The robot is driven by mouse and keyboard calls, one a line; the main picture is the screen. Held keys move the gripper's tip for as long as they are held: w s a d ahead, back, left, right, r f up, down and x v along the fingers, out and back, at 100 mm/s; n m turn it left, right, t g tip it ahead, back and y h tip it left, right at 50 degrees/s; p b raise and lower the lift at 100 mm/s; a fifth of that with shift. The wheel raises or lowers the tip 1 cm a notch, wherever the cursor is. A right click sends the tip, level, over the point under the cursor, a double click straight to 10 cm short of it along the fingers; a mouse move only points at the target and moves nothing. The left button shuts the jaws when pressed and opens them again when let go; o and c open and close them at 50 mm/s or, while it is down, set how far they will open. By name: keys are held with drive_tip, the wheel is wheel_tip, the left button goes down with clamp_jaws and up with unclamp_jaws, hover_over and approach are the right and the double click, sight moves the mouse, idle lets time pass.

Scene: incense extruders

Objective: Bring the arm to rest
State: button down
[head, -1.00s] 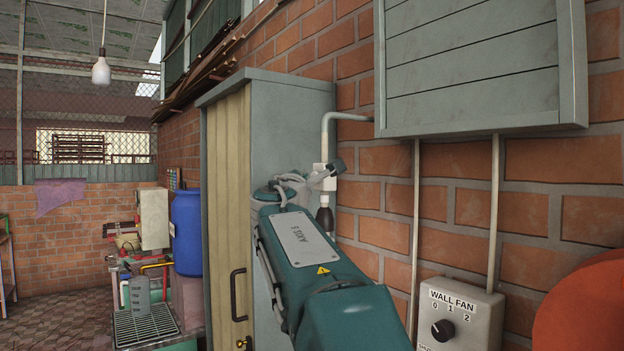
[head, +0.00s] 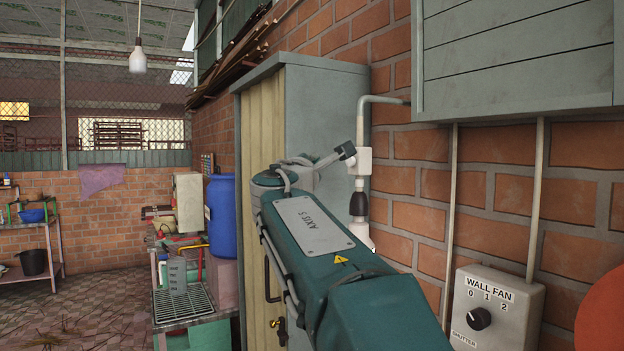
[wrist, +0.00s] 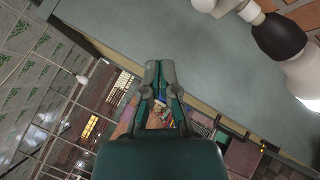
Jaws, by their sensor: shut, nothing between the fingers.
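My gripper (head: 346,151) is at the end of my teal arm, folded back in the middle of the head view, in front of the grey cabinet (head: 325,115) and left of a black lamp socket (head: 358,204). In the wrist view, my gripper (wrist: 160,67) has its two dark fingers together at the tips, with nothing held between them. The cabinet's grey side (wrist: 215,60) lies behind the fingers in that view.
A wall fan switch box (head: 497,308) and a grey shuttered panel (head: 518,55) are on the brick wall at right. A white bulb (wrist: 303,80) hangs from the socket.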

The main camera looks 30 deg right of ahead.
drive_tip(key=s+a+f+m+g+y, duration=0.2)
drive_tip(key=s+a+f+m+y, duration=0.3)
drive_tip(key=f, duration=0.9)
drive_tip(key=s+a+f+m+g+y, duration=0.3)
drive_tip(key=s+a+f, duration=0.6)
drive_tip(key=s+f, duration=0.4)
drive_tip(key=s+a+f+m+g+y, duration=0.3)
drive_tip(key=s+a+f+m+y, duration=0.3)
drive_tip(key=f, duration=0.9)
drive_tip(key=s+a+y, duration=0.1)
drive_tip(key=s+a, duration=0.1)
drive_tip(key=s, duration=0.1)
drive_tip(key=shift+m+y, duration=0.3)
drive_tip(key=shift+w, duration=0.1)
